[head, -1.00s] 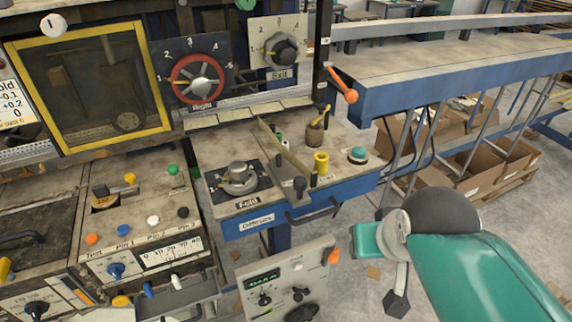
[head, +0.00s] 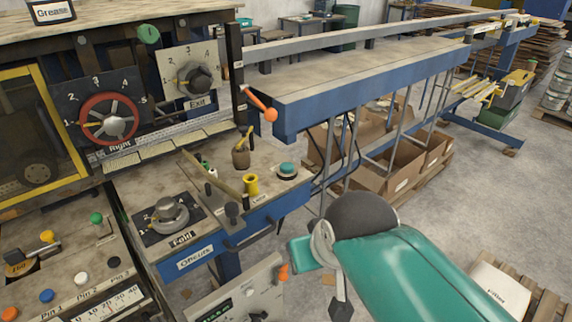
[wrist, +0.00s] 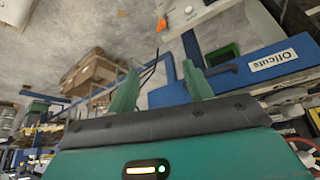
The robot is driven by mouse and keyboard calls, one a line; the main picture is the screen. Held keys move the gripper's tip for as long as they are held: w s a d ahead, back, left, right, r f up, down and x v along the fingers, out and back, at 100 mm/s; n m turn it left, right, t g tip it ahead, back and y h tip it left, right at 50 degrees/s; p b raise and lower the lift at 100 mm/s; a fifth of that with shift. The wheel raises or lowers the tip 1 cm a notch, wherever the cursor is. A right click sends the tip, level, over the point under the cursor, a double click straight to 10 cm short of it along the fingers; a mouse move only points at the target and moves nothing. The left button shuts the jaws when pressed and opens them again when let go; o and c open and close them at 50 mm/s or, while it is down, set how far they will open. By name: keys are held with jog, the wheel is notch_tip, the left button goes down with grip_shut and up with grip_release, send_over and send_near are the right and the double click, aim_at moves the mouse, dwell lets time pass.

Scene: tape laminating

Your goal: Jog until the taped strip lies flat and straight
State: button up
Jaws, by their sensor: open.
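My gripper (wrist: 160,85) shows in the wrist view as two green fingers spread apart, with nothing between them. The arm is in front of and to the right of that table, apart from the button. I cannot make out the taped strip; a long blue-sided outfeed bench (head: 370,82) runs to the back right.
The Right dial (head: 109,118) and Exit dial (head: 197,79) are behind. An orange-tipped lever (head: 262,104) juts out near the bench. Cardboard boxes (head: 372,178) sit beneath it.

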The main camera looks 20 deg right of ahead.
grip_shut()
dwell(1.8)
